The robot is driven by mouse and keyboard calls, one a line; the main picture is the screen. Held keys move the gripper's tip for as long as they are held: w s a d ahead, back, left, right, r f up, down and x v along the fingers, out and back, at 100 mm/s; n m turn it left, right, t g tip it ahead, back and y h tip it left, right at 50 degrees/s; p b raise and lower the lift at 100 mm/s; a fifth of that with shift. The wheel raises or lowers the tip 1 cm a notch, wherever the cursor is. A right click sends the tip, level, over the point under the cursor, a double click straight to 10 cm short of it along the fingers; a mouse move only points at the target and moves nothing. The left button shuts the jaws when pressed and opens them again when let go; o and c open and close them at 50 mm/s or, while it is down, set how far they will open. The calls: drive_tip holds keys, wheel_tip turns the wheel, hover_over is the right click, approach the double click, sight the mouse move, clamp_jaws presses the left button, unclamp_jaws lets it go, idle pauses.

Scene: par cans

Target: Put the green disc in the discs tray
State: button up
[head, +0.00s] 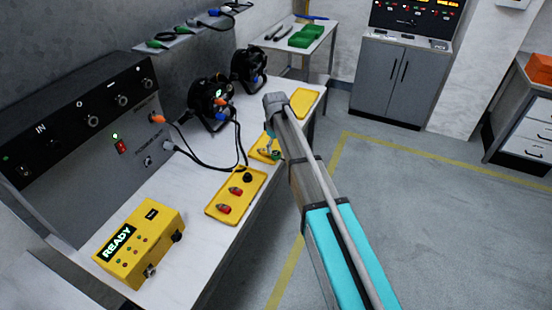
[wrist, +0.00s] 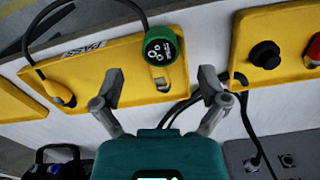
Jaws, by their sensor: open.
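The green disc (wrist: 160,50), a round green piece with a black face and white marks, shows in the wrist view just ahead of my open fingers. A bit of green (head: 276,154) shows beside my gripper in the head view. My gripper (wrist: 159,77) is open and empty, its two fingers spread either side below the disc. That is the middle tray (head: 257,154) in the head view, partly hidden by my arm. I cannot read which tray is for discs.
A yellow tray (head: 213,209) holds red and black knobs. A far yellow tray (head: 303,102) looks empty. A yellow READY box (head: 139,243), grey panel (head: 85,130) and black lamps (head: 205,105) stand on the bench. Black cables cross near the trays; one arches beside the disc.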

sight(276, 153)
drive_tip(key=shift+f+b, duration=1.5)
drive_tip(key=shift+f, duration=0.3)
drive_tip(key=shift+c, duration=0.3)
drive_tip(key=c, duration=1)
drive_tip(key=shift+r, duration=0.1)
drive_tip(key=shift+c, duration=0.2)
drive_tip(key=shift+r, duration=0.15)
wheel_tip(276, 153, up, 3)
drive_tip(key=p, duration=0.3)
drive_tip(key=s+d+r+p, duration=0.4)
drive_tip(key=s+r+p, duration=0.5)
drive_tip(key=s, duration=0.4)
drive_tip(key=shift+s+r+p, duration=0.3)
drive_tip(key=shift+p, duration=0.25)
